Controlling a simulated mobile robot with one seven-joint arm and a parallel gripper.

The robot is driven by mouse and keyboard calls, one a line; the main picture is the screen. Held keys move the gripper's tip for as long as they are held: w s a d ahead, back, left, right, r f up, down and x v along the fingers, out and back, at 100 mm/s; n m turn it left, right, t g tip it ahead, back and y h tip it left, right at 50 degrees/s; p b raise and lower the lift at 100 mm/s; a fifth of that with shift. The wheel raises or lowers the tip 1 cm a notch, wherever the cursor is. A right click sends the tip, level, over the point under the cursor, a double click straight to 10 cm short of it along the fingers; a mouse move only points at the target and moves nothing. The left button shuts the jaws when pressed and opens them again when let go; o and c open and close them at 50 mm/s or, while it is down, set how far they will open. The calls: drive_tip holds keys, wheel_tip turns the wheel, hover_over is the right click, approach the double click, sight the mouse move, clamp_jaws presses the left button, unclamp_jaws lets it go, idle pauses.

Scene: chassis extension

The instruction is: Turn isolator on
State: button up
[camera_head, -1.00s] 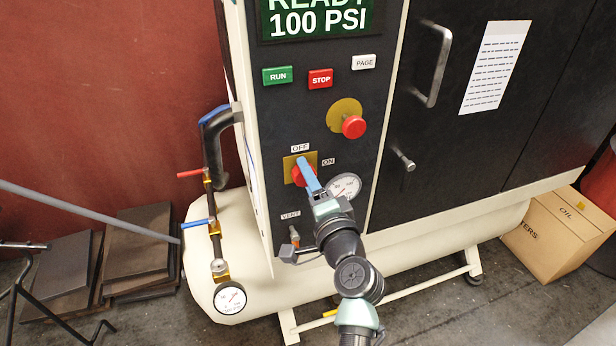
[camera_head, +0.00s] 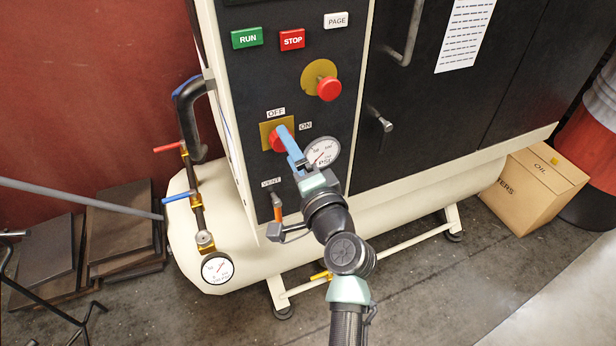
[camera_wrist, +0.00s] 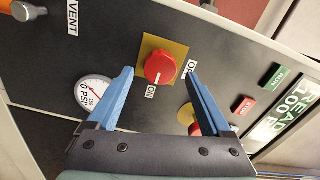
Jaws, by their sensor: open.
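The isolator is a red round knob (camera_head: 275,142) on a yellow plate (camera_head: 267,127), with an OFF label above it and an ON label to its right. In the wrist view the red knob (camera_wrist: 159,69) sits between the tips of my gripper's two blue fingers (camera_wrist: 160,72), which are spread with a gap on either side. The ON label shows below the knob there, and the OFF label is partly hidden by the right finger. In the head view my gripper (camera_head: 284,132) is at the knob and covers part of it.
A pressure gauge (camera_head: 322,152) is close to the right of my gripper. A vent valve (camera_head: 277,207) is below. A red button (camera_head: 329,88) on a yellow disc is above right, with RUN (camera_head: 247,38) and STOP (camera_head: 292,40) buttons higher. A cardboard box (camera_head: 534,186) stands right.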

drive_tip(key=v, duration=1)
drive_tip(key=shift+b, duration=0.3)
drive_tip(key=shift+s+r, duration=0.1)
